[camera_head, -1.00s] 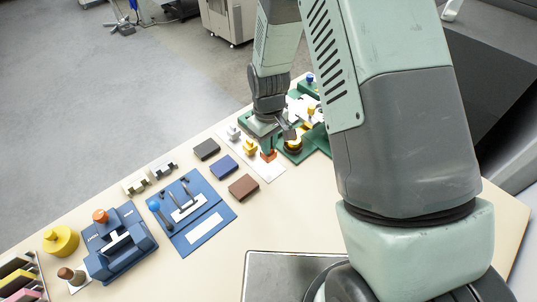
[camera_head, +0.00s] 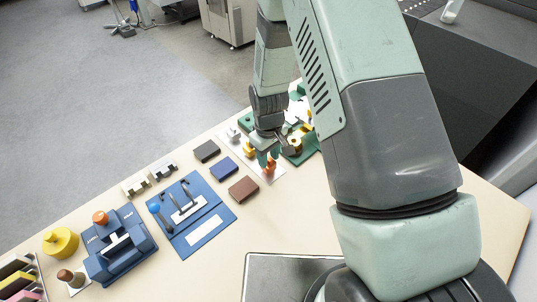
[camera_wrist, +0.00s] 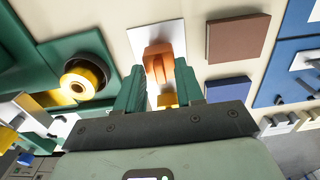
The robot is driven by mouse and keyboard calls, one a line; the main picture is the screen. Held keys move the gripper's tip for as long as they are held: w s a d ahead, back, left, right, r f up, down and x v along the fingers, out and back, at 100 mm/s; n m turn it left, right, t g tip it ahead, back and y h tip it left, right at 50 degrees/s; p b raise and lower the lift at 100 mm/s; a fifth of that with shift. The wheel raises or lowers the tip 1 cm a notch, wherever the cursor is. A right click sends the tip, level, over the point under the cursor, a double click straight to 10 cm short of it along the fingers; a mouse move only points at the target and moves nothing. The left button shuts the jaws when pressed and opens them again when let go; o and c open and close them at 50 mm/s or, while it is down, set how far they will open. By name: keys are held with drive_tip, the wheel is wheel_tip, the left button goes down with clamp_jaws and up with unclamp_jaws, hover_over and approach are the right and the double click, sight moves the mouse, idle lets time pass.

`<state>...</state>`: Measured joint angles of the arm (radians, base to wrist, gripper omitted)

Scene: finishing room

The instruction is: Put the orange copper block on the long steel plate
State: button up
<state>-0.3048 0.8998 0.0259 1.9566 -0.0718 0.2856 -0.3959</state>
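The orange copper block (camera_wrist: 158,62) stands on a white card in the wrist view, just ahead of and between my fingertips. In the head view the copper block (camera_head: 270,166) shows low beneath my gripper (camera_head: 268,158), partly covered by it. The green fingers of my gripper (camera_wrist: 160,72) are apart, with a gap on both sides of the block.
A brass block (camera_wrist: 168,100) stands close behind the copper one. A green fixture (camera_wrist: 82,55) with a yellow ring is beside it. Brown (camera_head: 243,188), blue (camera_head: 224,168) and black (camera_head: 207,151) slabs lie nearby. A blue press-like device (camera_head: 118,248) stands front left. The right table area is bare.

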wheel_tip(320, 180, up, 12)
drive_tip(key=shift+r, duration=0.25)
idle(0.4)
wheel_tip(320, 180, up, 12)
drive_tip(key=r+m+t, duration=0.1)
drive_tip(key=m+t, duration=0.1)
hover_over(269, 159)
drive_tip(key=s+d, duration=0.2)
drive_tip(key=d, duration=0.3)
drive_tip(key=s+d+r+m+t, duration=0.1)
drive_tip(key=s+d+r+m, duration=0.2)
drive_tip(key=s+r, duration=0.4)
drive_tip(key=s+d+r+m+t, duration=0.2)
drive_tip(key=s+d+r, duration=0.3)
drive_tip(key=s, duration=0.7)
wheel_tip(269, 159, up, 2)
drive_tip(key=shift+d+r+m+t, duration=0.2)
drive_tip(key=shift+m+t, duration=0.1)
drive_tip(key=shift+m, duration=0.5)
